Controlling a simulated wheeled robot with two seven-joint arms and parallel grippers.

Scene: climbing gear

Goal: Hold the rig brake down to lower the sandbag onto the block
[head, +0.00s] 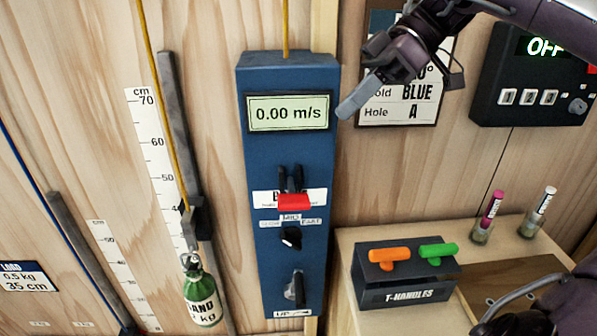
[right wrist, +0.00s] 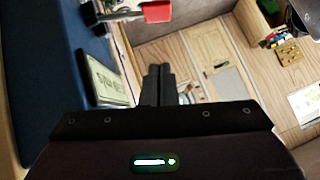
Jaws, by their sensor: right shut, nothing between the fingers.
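The rig's blue housing (head: 290,155) stands in the middle of the head view, its display (head: 288,112) reading 0.00 m/s. The red brake lever (head: 294,202) sticks out below the display; it also shows at the top of the right wrist view (right wrist: 158,11). The green sandbag (head: 203,299) hangs from the yellow rope at lower left, beside a cm scale. No block shows under it; that area is cut off. My right gripper (head: 350,108) is shut and empty, right of the display and above the lever, apart from it.
A box with an orange T-handle (head: 390,254) and a green one (head: 437,251) sits on the wooden shelf (head: 365,321) at right. Two small tubes stand behind it. A black unit (head: 532,88) showing OFF and a sign hang on the wall.

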